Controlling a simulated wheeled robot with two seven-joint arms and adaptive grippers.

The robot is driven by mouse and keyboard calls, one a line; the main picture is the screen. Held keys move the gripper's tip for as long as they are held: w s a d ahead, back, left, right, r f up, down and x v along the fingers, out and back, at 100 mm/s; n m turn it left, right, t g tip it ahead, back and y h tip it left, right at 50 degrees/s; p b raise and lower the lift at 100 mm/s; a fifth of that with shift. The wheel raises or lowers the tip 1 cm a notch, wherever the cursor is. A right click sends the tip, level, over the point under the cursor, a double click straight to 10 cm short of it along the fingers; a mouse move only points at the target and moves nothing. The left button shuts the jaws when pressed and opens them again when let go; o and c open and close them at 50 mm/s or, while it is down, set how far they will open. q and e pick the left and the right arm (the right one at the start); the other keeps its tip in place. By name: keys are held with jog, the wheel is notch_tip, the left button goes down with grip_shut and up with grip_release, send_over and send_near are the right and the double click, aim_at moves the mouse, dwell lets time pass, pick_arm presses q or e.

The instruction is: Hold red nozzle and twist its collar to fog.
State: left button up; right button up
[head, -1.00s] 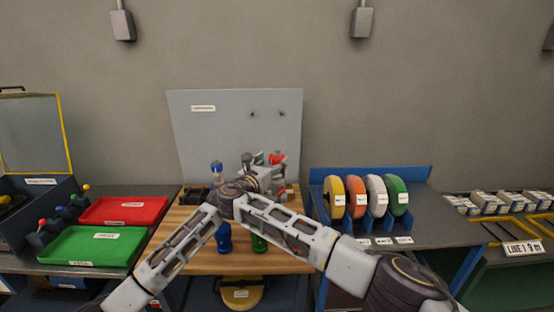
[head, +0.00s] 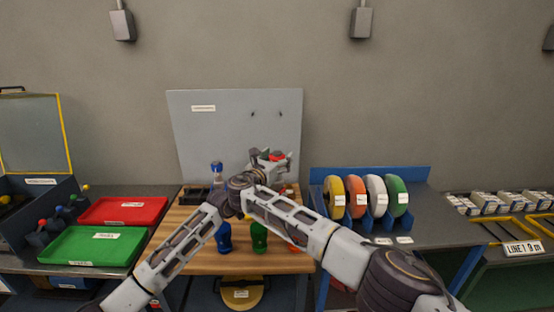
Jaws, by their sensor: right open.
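The red nozzle (head: 278,157) shows only as a small red patch at the back of the wooden bench, largely hidden by my right gripper (head: 270,158). That gripper is open and lies right at the red patch; I cannot tell whether they touch. The nozzle's collar cannot be made out. A red piece (head: 294,248) shows at the bench front, partly covered by my right arm. My left arm comes in from the left to the bench middle; its gripper cannot be seen behind the crossing arms.
A blue nozzle (head: 217,170) stands left of the gripper. Blue (head: 224,238) and green (head: 259,237) pieces are at the front of the wooden bench (head: 190,255). A grey panel (head: 235,125) rises behind. Coloured reels (head: 366,196) stand right; red (head: 123,211) and green (head: 92,246) trays lie left.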

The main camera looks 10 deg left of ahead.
jog(key=shift+c, duration=0.3)
jog(key=c, duration=1)
